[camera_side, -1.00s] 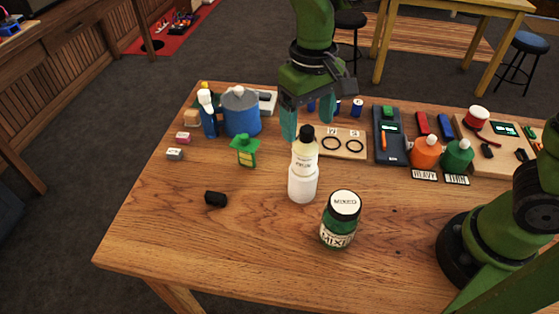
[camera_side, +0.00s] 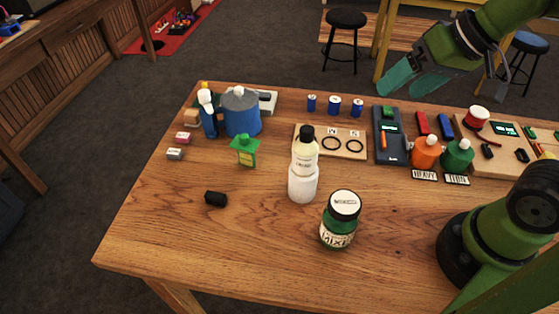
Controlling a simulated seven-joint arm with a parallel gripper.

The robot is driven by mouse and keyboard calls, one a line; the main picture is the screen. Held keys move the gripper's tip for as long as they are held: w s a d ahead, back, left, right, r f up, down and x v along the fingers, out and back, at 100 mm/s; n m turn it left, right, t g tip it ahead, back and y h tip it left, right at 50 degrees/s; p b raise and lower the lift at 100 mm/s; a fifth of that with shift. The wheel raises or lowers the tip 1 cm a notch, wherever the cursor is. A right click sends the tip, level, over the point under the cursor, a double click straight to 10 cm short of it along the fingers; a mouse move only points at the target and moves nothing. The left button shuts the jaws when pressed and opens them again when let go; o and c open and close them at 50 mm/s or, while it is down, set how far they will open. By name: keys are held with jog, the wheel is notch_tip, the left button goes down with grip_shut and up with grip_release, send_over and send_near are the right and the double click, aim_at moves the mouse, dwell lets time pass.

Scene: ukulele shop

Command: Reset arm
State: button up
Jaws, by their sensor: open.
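My gripper (camera_side: 400,84) is raised above the back of the wooden table (camera_side: 270,235), toward the upper right of the side view. Its two teal fingers point down and left, are apart and hold nothing. It is clear of all the objects on the table. A white bottle with a black cap (camera_side: 303,168) stands upright near the table's middle. A green jar with a white lid (camera_side: 340,219) stands in front of it.
A small black cylinder (camera_side: 215,199) lies at the front left. A board with two rings (camera_side: 331,142), a dark device (camera_side: 390,135), and orange (camera_side: 426,152) and green (camera_side: 458,155) bottles stand behind.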

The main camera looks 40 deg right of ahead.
jog(key=shift+s+d+f+m+t, duration=0.4)
jog(key=shift+s+d+f+t, duration=0.15)
jog(key=shift+s+d+t, duration=0.25)
